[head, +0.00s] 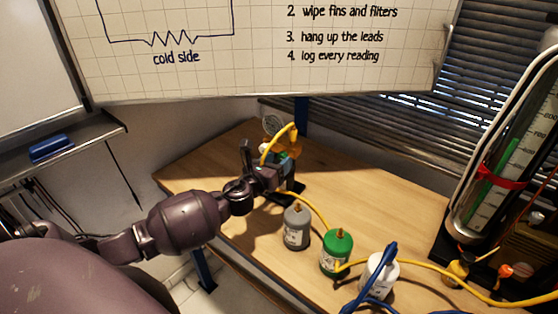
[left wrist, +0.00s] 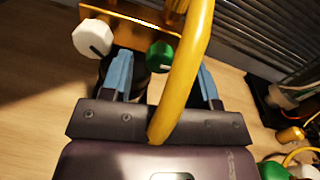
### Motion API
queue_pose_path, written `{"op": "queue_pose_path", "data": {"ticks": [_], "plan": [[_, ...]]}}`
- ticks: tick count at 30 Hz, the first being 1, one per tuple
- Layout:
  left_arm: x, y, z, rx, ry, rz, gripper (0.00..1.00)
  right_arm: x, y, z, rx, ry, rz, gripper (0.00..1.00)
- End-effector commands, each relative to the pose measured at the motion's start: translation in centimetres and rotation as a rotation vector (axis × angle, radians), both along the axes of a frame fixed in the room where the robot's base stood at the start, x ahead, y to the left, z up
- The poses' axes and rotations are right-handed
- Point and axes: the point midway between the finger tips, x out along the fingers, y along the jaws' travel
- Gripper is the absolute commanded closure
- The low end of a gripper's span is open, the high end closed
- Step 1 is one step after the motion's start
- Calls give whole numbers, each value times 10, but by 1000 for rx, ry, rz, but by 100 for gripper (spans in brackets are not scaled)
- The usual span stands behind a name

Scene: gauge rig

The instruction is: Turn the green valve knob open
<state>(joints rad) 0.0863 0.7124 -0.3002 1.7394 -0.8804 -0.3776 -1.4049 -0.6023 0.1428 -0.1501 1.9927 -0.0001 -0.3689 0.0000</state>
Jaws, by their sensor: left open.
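The green valve knob (left wrist: 160,55) is on a brass-coloured manifold (left wrist: 135,28) in the left wrist view, with a white mark on its face. A white knob (left wrist: 93,38) with a dark mark sits to its left. My left gripper (left wrist: 165,72) is open, its blue-padded fingers either side of the green knob in the picture; I cannot tell whether they touch it. A yellow hose (left wrist: 185,75) crosses in front, hiding the knob's right edge. In the head view my left gripper (head: 272,172) is at the gauge rig (head: 290,142), where the green knob is not clearly visible.
On the wooden table (head: 370,205) stand a grey bottle (head: 297,232), a green bottle (head: 336,255) and a white bottle (head: 378,278) with a blue hose over it. A tall glass cylinder (head: 500,165) stands at right. A whiteboard (head: 270,60) hangs behind. The table's middle is clear.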

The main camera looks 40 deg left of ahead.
Motion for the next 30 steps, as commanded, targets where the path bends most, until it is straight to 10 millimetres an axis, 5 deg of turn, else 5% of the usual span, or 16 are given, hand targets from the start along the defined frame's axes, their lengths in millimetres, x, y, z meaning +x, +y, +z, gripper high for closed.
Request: {"op": "queue_pose_path", "data": {"ticks": [14, 23, 30], "plan": [[10, 0, 0, 0, 1, 0, 47, 4, 1, 1, 0, -7, 2, 39], [10, 0, 0, 0, 0, 0, 93, 0, 0, -2, 0, 2, 0, 39], [10, 0, 0, -17, 0, 0, 94, -5, -1, -4, 0, 12, -2, 39]]}}
